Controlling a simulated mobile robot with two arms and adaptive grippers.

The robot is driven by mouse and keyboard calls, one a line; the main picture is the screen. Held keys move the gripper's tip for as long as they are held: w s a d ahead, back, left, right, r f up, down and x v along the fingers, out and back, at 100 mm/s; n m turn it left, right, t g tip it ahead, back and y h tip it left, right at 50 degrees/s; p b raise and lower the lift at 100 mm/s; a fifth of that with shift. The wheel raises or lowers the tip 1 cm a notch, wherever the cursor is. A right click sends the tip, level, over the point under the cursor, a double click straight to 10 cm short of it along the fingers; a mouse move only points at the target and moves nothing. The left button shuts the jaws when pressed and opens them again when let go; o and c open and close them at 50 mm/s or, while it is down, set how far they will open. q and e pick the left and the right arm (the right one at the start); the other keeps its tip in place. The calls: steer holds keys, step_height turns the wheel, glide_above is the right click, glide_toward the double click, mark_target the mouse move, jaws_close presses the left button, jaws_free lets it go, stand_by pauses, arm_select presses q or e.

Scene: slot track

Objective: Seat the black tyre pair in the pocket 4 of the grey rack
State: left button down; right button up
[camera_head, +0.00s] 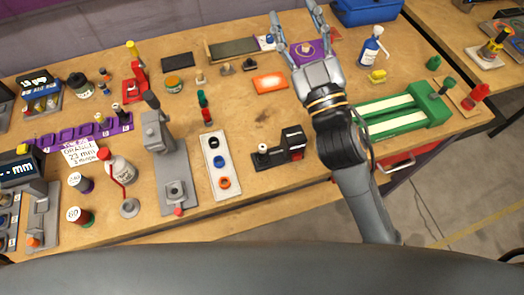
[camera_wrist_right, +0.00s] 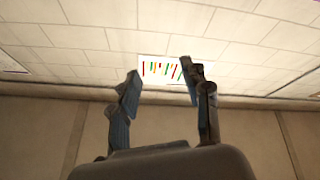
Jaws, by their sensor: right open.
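A black ring (camera_head: 213,142), which looks like the black tyre pair, sits at the far end of a pale grey tray (camera_head: 209,180). A blue ring (camera_head: 218,161) and an orange ring (camera_head: 224,183) lie in line with it. I cannot tell for sure which holder is the grey rack; a grey stand with compartments (camera_head: 38,215) is at the left edge, partly cut off, its pocket numbers unreadable. My right gripper (camera_head: 293,12) is open and empty over the far side of the bench, well away from the black ring. It also shows open in the right wrist view (camera_wrist_right: 160,72). My left gripper is not in view.
A grey press (camera_head: 157,135) stands left of the tray, and a small black device (camera_head: 283,148) right of it. A green fixture (camera_head: 402,112) lies right of my arm. A purple strip (camera_head: 85,137) and bottles crowd the left.

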steer(key=s+a+r+n+g+y, duration=0.4)
steer(key=s+a+n+g+y, duration=0.3)
steer(key=n, duration=0.4)
steer(key=s+a+r+n+g+y, duration=0.45)
steer(key=a+n+g+y, duration=0.25)
steer(key=n+g+y, duration=0.25)
steer(key=s+a+f+n+g+h, duration=0.45)
steer(key=s+n+g, duration=0.25)
steer(key=n+g, duration=0.4)
steer(key=n+t+h, duration=0.2)
steer(key=t+h, duration=0.4)
steer(key=h, duration=1.4)
glide_above(263, 147)
step_height(263, 147, down, 20)
steer(key=f, duration=0.3)
steer(key=f+p, duration=0.1)
steer(key=f, duration=0.3)
steer(key=shift+s+d+f, duration=0.2)
steer(key=shift+f, duration=0.05)
steer(key=f+p, duration=0.1)
steer(key=f, duration=0.1)
steer(key=f+p, duration=0.1)
steer(key=f, duration=0.1)
steer(key=shift+w+a+f, duration=0.15)
steer(key=shift+a+f, duration=0.05)
steer(key=shift+f, duration=0.65)
jaws_close()
